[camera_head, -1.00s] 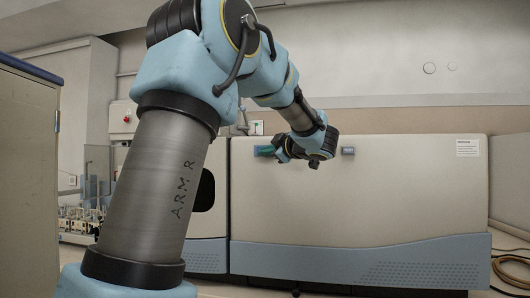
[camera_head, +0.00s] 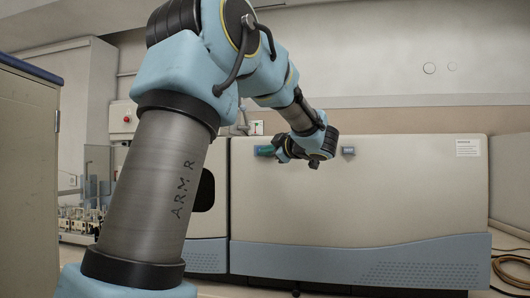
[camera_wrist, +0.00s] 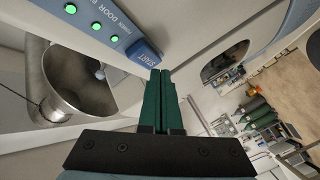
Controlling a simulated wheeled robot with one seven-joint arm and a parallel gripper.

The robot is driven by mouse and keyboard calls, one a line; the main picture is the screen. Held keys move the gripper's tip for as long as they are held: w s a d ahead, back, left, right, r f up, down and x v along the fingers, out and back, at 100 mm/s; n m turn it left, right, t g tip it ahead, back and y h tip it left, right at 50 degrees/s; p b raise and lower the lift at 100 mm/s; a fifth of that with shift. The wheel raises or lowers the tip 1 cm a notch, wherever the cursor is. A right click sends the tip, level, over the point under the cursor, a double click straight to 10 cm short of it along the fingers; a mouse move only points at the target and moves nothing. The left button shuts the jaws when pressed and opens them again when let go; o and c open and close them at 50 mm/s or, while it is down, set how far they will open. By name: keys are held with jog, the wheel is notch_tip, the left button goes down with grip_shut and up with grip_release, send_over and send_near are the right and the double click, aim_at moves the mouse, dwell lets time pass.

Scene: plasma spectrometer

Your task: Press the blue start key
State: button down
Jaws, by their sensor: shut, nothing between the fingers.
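The blue start key (camera_wrist: 145,53), lettered START, is on the pale instrument panel at the upper middle of the wrist view. My gripper (camera_wrist: 160,73) has green fingers that lie side by side, shut and empty. Their tips are right at the key's lower right edge in that view. I cannot tell whether they touch it. In the head view my gripper (camera_head: 264,150) is in front of the upper part of the big beige instrument (camera_head: 400,200), its fingers pointing left. I cannot make out the key in the head view.
Several lit green indicators (camera_wrist: 97,27) line the blue strip beside the key. A metal round vessel (camera_wrist: 75,85) sits in a recess at left. A blue fitting (camera_head: 348,151) is on the instrument's front, right of my gripper. A cabinet (camera_head: 28,180) stands at far left.

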jog(key=shift+w, duration=0.1)
jog(key=shift+w+d+p, duration=0.15)
jog(key=shift+w+p, duration=0.15)
jog(key=shift+w+d, duration=0.1)
jog(key=shift+w, duration=0.3)
dwell(0.7)
dwell(0.3)
jog(key=shift+s+a, duration=0.25)
jog(key=shift+s, duration=0.55)
jog(key=shift+s+a+b, duration=0.25)
jog(key=shift+s, duration=0.55)
jog(key=shift+s+a+b, duration=0.2)
jog(key=shift+s+a, duration=0.05)
jog(key=shift+s, duration=0.55)
jog(key=shift+s+a+b, duration=0.25)
jog(key=shift+s, duration=0.55)
